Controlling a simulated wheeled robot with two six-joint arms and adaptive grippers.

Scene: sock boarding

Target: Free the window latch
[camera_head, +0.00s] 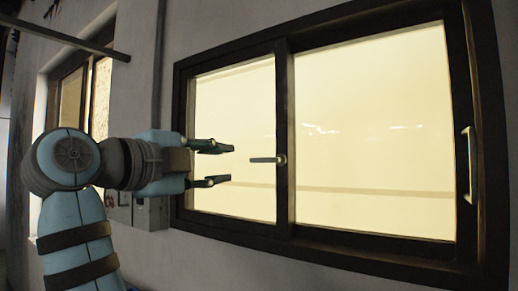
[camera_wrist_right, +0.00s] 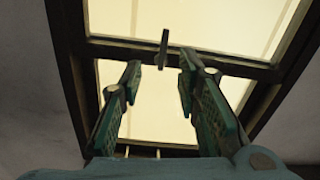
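The window latch (camera_head: 265,160) is a small dark lever on the middle upright of the brown window frame. Its lever lies level and points left from a pale pivot, over the left pane. In the right wrist view the latch (camera_wrist_right: 164,48) shows beyond the fingertips, near the middle. My right gripper (camera_head: 229,163) is open and empty, in front of the left pane, with its fingers pointing right toward the latch. A gap separates them in the picture. In the right wrist view the gripper (camera_wrist_right: 159,72) shows two parted green fingers. My left gripper is not in view.
The window (camera_head: 370,130) has two bright panes in a dark frame. An upright pull handle (camera_head: 467,165) is on its right side. A grey box (camera_head: 150,213) is on the wall below my right forearm. Another window (camera_head: 85,95) stands at the left.

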